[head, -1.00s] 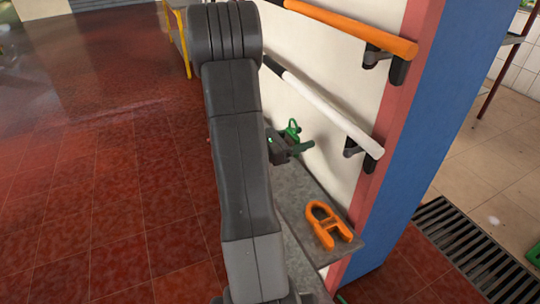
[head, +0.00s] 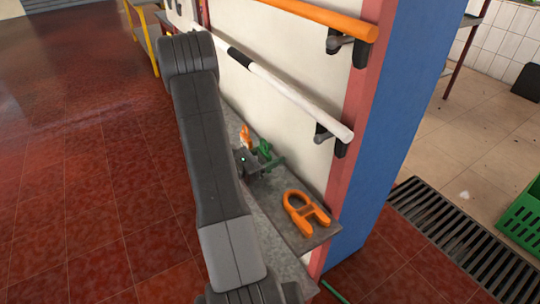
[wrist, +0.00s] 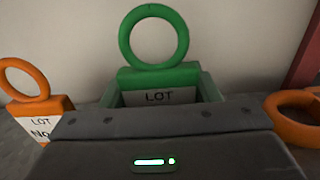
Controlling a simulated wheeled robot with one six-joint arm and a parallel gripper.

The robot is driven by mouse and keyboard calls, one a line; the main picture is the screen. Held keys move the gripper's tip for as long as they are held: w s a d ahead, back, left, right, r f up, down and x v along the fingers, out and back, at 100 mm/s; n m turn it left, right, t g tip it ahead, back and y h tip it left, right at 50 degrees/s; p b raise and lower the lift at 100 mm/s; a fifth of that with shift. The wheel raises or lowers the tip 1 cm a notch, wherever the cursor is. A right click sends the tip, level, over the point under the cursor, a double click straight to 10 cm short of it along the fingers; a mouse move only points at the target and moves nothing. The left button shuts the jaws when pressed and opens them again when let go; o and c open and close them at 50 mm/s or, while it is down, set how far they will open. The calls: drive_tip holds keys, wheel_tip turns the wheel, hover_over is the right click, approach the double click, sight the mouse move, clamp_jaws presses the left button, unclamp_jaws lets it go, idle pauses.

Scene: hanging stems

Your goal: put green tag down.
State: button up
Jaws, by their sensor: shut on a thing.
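The green tag (wrist: 154,38) has a ring on top and a pale label reading LOT. My gripper (wrist: 160,92) is shut on its lower body, and the ring stands upright above the jaws in the wrist view. In the head view the green tag (head: 265,149) and my gripper (head: 262,165) are low over the grey shelf (head: 262,203), close to the wall. I cannot tell whether the tag touches the shelf. Its lower edge is hidden behind the gripper body.
An orange tag (wrist: 26,82) stands left of the green one; it also shows in the head view (head: 245,136). An orange forked ring piece (head: 300,212) lies at the shelf's near end. A white rail (head: 295,97) and an orange rail (head: 325,14) run along the wall above.

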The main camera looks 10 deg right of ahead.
drive_tip(key=shift+f+b, duration=0.5)
drive_tip(key=shift+b, duration=0.1)
drive_tip(key=shift+f, duration=0.15)
drive_tip(key=o, duration=1)
drive_tip(key=shift+c, duration=0.2)
drive_tip(key=shift+r, duration=0.2)
drive_tip(key=shift+r+p, duration=0.6)
drive_tip(key=shift+p, duration=0.15)
drive_tip(key=b+v, duration=0.1)
drive_tip(key=v, duration=1.1)
drive_tip(key=shift+b, duration=0.4)
drive_tip(key=shift+f, duration=0.15)
